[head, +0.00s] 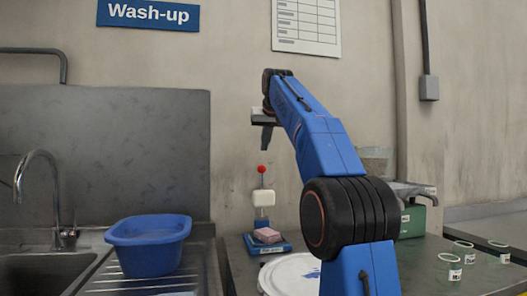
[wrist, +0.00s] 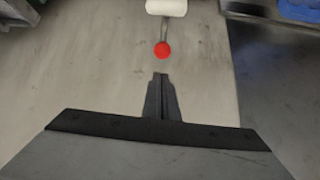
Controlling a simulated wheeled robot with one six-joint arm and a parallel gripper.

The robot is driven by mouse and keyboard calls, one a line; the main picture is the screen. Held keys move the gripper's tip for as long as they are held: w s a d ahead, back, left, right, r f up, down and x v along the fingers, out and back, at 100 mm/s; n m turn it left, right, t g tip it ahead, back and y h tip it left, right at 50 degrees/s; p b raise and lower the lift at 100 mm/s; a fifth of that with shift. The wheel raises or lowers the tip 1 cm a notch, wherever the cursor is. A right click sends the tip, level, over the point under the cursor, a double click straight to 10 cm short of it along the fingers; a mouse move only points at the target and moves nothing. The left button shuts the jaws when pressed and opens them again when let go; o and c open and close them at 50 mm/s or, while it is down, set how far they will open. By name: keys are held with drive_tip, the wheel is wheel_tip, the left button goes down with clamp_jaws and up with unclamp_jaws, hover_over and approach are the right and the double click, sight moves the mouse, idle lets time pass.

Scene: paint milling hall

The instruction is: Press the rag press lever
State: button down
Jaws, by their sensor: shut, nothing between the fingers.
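The rag press (head: 267,241) stands on the bench, with a blue base, a pink block on it and a white head (head: 263,198) above. Its lever ends in a red ball knob (head: 262,169) at the top. The red knob also shows in the wrist view (wrist: 163,50), just beyond my fingertips, with part of the white head (wrist: 166,7) at the top edge. My gripper (head: 267,124) is above the knob in the head view. In the wrist view my gripper (wrist: 160,78) is shut and empty, with a visible gap between it and the knob.
A blue basin (head: 150,245) sits on the drainer beside the sink and tap (head: 45,190) at left. A white round lid (head: 290,274) is in front of the press. Labelled glass jars (head: 449,266) and a green scale (head: 412,220) stand to the right.

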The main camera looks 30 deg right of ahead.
drive_tip(key=x, duration=0.9)
drive_tip(key=shift+s, duration=0.25)
